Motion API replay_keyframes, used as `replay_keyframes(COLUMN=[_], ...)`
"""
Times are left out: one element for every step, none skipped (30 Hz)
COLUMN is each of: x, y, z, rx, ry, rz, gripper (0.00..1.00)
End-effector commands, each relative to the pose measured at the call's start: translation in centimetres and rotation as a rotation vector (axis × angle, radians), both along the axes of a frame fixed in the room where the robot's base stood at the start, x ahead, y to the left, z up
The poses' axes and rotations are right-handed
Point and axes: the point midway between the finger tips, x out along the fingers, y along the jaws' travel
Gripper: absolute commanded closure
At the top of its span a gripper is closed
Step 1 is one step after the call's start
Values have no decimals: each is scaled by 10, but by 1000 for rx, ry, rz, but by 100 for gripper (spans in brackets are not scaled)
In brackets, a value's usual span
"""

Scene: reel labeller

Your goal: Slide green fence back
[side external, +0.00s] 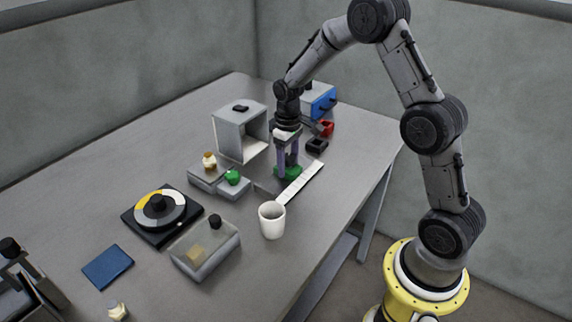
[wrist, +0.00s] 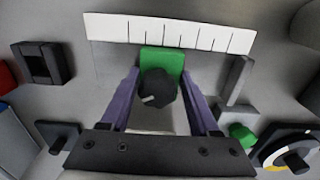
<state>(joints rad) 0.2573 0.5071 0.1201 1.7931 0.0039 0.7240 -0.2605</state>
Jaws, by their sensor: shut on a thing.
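The green fence (wrist: 163,58) is a small green block with a dark faceted knob (wrist: 157,88) on it. It stands beside a white strip with black tick marks (wrist: 190,32). In the side external view the green fence (side external: 281,172) shows at the base of my fingers, near the strip (side external: 301,184). My gripper (wrist: 157,92) points down with its purple fingers on either side of the knob, shut on it. The gripper (side external: 287,160) hides part of the fence and knob in the side external view.
A white mug (side external: 272,221) stands close to the strip's near end. A block with a green ball (side external: 232,179) is to the left. A black block (side external: 316,146) lies beyond the strip's far end.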

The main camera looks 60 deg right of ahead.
Motion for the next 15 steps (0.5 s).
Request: replay_keyframes(x=[1, 1, 1, 1, 1, 1, 1, 1, 0, 1, 1, 1, 1, 1, 1], y=[-16, -24, -33, -40, -47, -54, -59, -63, -67, -70, -71, -72, -73, -73, -73], z=[1, 1, 1, 1, 1, 1, 1, 1, 1, 1, 1, 2, 2, 2, 2], rx=[-5, -5, -6, -6, -6, -6, -7, -7, -7, -7, -8, -8, -8, -9, -9], ry=[-3, -4, -4, -5, -5, -4, -5, -5, -5, -5, -6, -6, -6, -6, -7], rz=[-7, -7, -8, -7, -7, -6, -6, -5, -4, -3, -3, -2, -2, -1, -1], gripper=[100, 100, 100, 100, 100, 100, 100, 100, 100, 100, 100, 100, 100, 100, 100])
